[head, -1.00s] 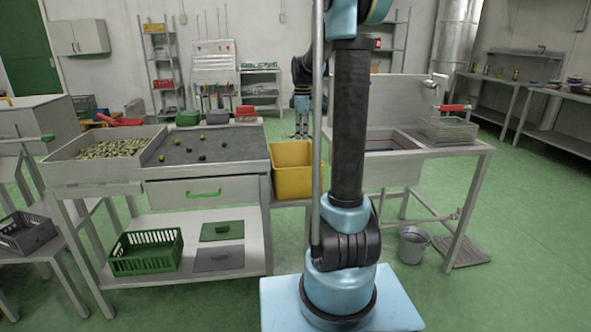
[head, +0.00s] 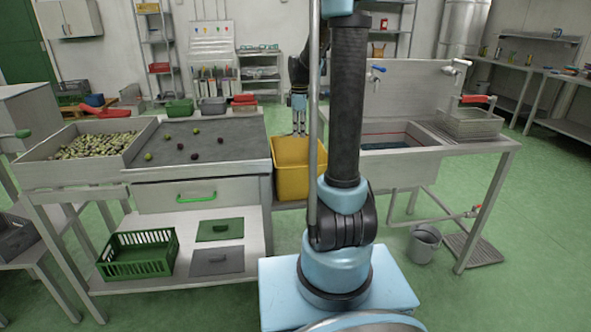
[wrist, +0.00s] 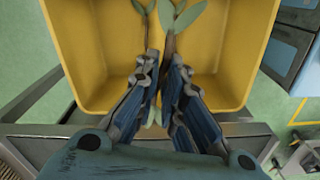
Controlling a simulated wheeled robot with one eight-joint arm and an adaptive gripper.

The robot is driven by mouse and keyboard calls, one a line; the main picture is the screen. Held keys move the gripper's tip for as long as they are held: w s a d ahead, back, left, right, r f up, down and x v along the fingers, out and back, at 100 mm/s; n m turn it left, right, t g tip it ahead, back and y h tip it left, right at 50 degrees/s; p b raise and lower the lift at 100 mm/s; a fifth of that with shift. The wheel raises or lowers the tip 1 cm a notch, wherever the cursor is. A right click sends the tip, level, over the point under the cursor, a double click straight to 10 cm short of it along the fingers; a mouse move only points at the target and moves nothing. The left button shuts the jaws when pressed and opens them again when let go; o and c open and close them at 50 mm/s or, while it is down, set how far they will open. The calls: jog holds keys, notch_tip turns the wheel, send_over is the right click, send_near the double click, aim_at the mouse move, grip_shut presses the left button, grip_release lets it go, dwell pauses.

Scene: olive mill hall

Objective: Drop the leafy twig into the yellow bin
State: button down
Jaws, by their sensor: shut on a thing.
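The yellow bin (head: 291,183) stands between the sorting table and the sink, its open top facing up. In the wrist view its walls and floor (wrist: 95,50) fill most of the picture. My gripper (wrist: 165,62) is over the bin, shut on the leafy twig (wrist: 171,44). The twig's green leaves stick out past the fingertips over the bin's interior, and part of its stem is hidden between the fingers. In the head view my gripper (head: 298,122) shows just above the bin's rim, pointing down; the twig cannot be made out there.
The sorting table (head: 225,138) holds several loose olives, with an olive-filled tray (head: 60,165) at its left. The sink counter (head: 430,150) is close on the bin's right. A metal bucket (head: 423,243) stands on the floor below it.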

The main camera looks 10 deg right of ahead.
jog(key=shift+d+f, duration=0.25)
jog(key=shift+f, duration=0.55)
jog(key=shift+d+f, duration=0.2)
jog(key=shift+f, duration=0.65)
jog(key=shift+d+f, duration=0.25)
jog(key=shift+f, duration=0.55)
jog(key=c, duration=1.6)
grip_release()
jog(key=shift+c, duration=0.2)
notch_tip(320, 180, up, 12)
